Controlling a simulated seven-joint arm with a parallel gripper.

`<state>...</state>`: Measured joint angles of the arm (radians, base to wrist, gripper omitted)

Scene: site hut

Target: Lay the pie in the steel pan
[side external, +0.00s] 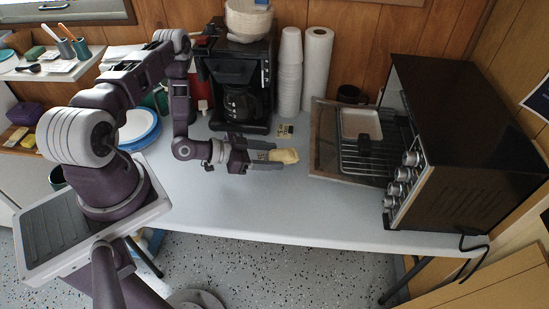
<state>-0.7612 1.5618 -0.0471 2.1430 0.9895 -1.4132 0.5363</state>
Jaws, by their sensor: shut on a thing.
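The pie (284,156) is a small pale yellow-tan piece at the tips of my gripper (268,158). My gripper is shut on it and holds it near the middle of the white table, left of the toaster oven. The steel pan (361,124) is a light, shallow rectangular pan on the wire rack (362,160) of the toaster oven. The rack is pulled out and the glass door (325,140) is open. The pan is to the right of my gripper, with a clear gap between them. The pan looks empty.
The black toaster oven (462,130) stands at the right. A coffee maker (238,90), stacked white cups (289,75) and a paper towel roll (317,70) stand at the back. A small card (285,131) lies behind my gripper. The table front (290,215) is clear.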

